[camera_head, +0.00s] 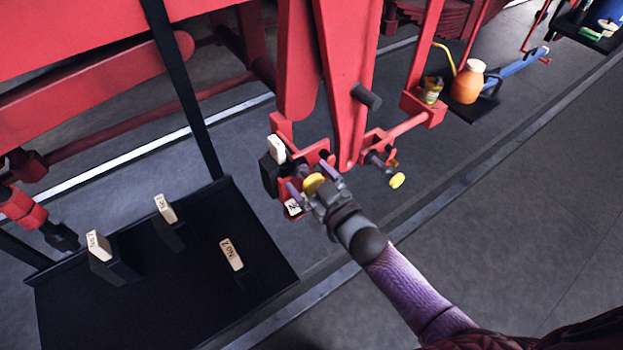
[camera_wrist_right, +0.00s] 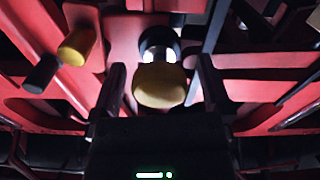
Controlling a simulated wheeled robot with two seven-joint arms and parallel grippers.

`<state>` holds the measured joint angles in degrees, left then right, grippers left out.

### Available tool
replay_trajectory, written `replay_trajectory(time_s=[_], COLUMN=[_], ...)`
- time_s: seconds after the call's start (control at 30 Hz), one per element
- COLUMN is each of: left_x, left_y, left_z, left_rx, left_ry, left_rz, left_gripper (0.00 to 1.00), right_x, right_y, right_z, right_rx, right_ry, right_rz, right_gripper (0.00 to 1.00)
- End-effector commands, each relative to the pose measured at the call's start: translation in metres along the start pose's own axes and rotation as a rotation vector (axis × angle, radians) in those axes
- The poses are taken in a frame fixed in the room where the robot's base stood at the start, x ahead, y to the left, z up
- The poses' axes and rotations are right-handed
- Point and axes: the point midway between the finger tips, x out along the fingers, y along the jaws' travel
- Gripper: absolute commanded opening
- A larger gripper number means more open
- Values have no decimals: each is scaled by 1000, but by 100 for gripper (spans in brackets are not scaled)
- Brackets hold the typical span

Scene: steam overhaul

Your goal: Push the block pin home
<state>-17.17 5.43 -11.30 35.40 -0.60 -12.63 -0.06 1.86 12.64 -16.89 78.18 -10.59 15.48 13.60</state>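A pin with a rounded yellow head (camera_head: 313,183) sticks out of the red bracket at the foot of the hanging red lever (camera_head: 345,85). My right gripper (camera_head: 312,181) is around this head, one finger on each side. In the right wrist view the yellow head (camera_wrist_right: 160,85) is between the fingertips (camera_wrist_right: 162,80), with a gap on both sides, so the gripper is open. A bright shank shows behind the head, entering a dark round part. How deep the pin sits is hidden. A second yellow-headed pin (camera_head: 397,180) is to the right; it also shows in the wrist view (camera_wrist_right: 78,47).
A dark block with a pale top (camera_head: 276,149) is beside the bracket, and a pale numbered tag (camera_head: 293,207) is below it. A black tray (camera_head: 200,300) with several pale-topped blocks is at lower left. An orange jug (camera_head: 468,82) stands upper right. Open floor is at right.

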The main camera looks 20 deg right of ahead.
Motion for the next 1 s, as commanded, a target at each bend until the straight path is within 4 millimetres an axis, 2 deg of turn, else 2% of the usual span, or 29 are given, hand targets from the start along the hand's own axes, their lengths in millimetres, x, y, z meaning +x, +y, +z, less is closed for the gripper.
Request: replay_trajectory(time_s=[0.23, 0.33, 0.7, 0.8, 1.0], left_x=[0, -2, -10, -10, -10], left_y=[3, 5, 9, 8, 6], left_z=[0, 0, -2, -2, -2], left_rx=[-1, -3, -7, -7, -5], left_ry=[-2, -1, 2, 2, 3], left_rz=[4, 9, 15, 14, 10], left_gripper=[59, 59, 59, 59, 59], right_x=[-1, -8, -86, -97, -100], right_y=[0, 0, 0, 0, 0], right_z=[0, 1, 0, 1, 0], right_rx=[0, 1, 2, 1, 0], right_ry=[-1, -3, -3, -3, 0], right_rz=[0, 0, -1, 0, 0], right_gripper=[99, 99, 99, 99, 99])
